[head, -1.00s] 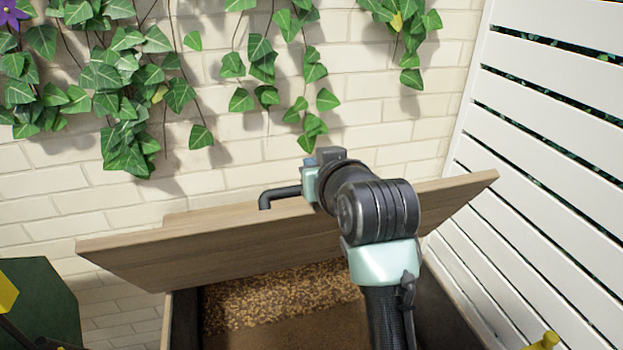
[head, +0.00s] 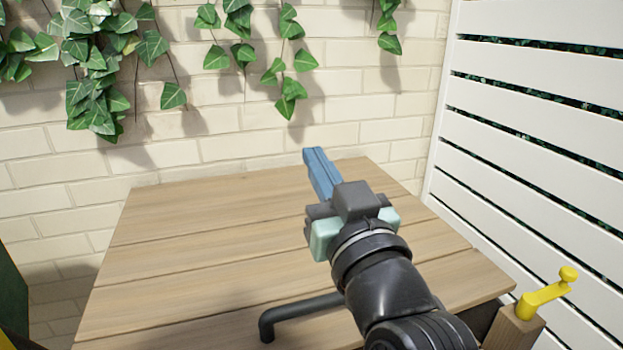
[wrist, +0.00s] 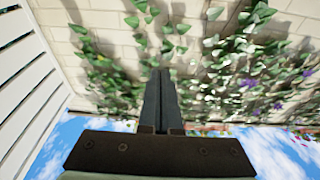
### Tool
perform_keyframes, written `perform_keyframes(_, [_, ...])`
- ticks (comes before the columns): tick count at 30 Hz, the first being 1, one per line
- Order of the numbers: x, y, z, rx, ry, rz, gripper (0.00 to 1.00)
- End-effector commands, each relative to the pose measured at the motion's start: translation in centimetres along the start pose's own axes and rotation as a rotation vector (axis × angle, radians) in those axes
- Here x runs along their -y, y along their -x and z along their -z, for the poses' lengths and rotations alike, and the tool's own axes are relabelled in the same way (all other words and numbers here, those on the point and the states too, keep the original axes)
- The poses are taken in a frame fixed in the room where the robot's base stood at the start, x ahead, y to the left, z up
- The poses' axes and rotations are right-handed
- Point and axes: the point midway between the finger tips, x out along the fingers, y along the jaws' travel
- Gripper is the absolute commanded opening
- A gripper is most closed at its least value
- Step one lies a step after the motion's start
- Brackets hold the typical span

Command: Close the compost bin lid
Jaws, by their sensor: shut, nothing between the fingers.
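The compost bin's wooden lid (head: 190,240) lies over the bin in the head view, its plank top facing up. It looks nearly flat; whether its front edge rests fully on the rim cannot be told. A dark handle (head: 300,312) stands on the lid near its front edge, partly behind my arm. My gripper (head: 317,160) is over the lid's right-of-middle part, with its blue fingers together and empty, pointing toward the back wall. In the wrist view my gripper's fingers (wrist: 160,75) also show pressed together with nothing between them. The bin's inside is hidden.
A brick wall (head: 230,145) with hanging ivy (head: 95,70) stands behind the lid. A white slatted fence (head: 540,150) closes the right side. A yellow lever (head: 545,292) on a wooden post (head: 512,330) stands at the lid's front right corner.

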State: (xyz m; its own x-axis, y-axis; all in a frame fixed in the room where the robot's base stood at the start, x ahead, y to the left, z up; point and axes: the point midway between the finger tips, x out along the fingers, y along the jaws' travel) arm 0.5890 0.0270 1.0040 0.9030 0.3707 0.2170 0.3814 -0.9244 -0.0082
Motion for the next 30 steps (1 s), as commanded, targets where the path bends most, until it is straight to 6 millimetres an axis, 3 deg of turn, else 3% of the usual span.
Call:
perform_keyframes(1, [0.0,0.8,-1.6,-0.024,0.000,0.000,0.00])
perform_keyframes(12, [0.0,4.5,-4.6,-0.194,-0.002,0.002,0.00])
perform_keyframes(30, [-0.1,7.8,-7.8,-0.385,-0.002,0.004,0.00])
